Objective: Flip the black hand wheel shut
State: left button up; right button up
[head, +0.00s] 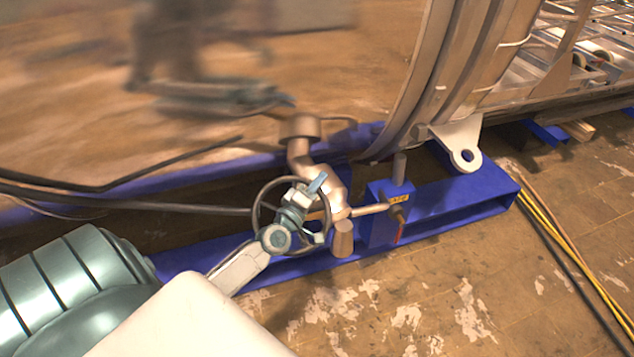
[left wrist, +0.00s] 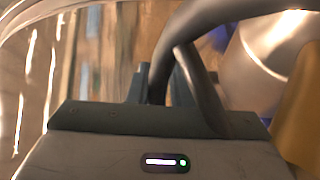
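The black hand wheel (head: 256,207) is on a metal pipe fitting (head: 329,190) in the middle of the head view. My left gripper (head: 314,187) is at the wheel and overlaps its middle and right side. In the left wrist view the wheel's dark rim (left wrist: 200,20) and a spoke come down close in front of my left gripper (left wrist: 165,85). The rim passes at the fingers, but I cannot tell whether they are closed on it. My right gripper is in neither view.
A blue steel frame (head: 470,195) runs beneath the fitting, beside a large metal chamber flange (head: 440,70). A small valve with a red handle (head: 398,232) is right of the wheel. Yellow and black cables (head: 560,235) lie on the worn floor at right.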

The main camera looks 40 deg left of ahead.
pick_arm(q)
jog(key=o, duration=0.3)
jog(key=shift+d, duration=0.1)
jog(key=shift+s, duration=0.1)
